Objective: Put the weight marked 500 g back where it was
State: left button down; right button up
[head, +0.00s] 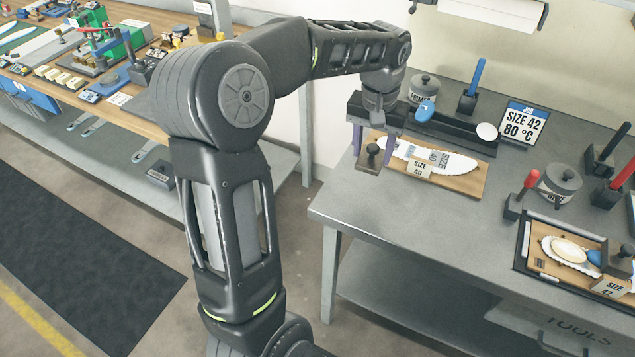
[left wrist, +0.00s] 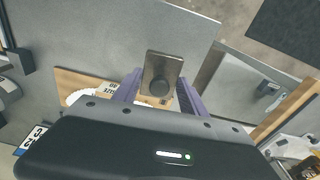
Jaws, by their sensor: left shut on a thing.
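My left gripper (head: 374,158) is over the left end of a wooden board marked SIZE 40 (head: 465,184), its purple fingers pointing down. It is shut on a small dark metal weight (head: 374,151) with a round knob. The weight also shows between the fingers in the left wrist view (left wrist: 158,62). No 500 g mark is readable on it. I cannot tell whether it touches the board or hangs just above it. A white insole (head: 448,160) lies on the board to the right of the weight. My right gripper is not in view.
A dark rack (head: 460,137) stands behind the board, with a sign reading SIZE 42 80 °C (head: 521,123) to its right. A grey pot (head: 424,86) is behind. A second tray (head: 523,246) with insole parts is at right. The table (head: 400,225) is clear in front.

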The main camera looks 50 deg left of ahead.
pick_arm(q)
jog(key=shift+a+r, duration=0.1)
jog(key=shift+a, duration=0.25)
jog(key=shift+w+d+m, duration=0.25)
jog(key=shift+d+m, duration=0.1)
jog(key=shift+m, duration=0.05)
jog(key=shift+s+a, duration=0.1)
jog(key=shift+a, duration=0.1)
jog(key=shift+f+p, duration=0.35)
jog(key=shift+f, duration=2.75)
jog(key=shift+f+p, duration=0.3)
jog(key=shift+f, duration=1.55)
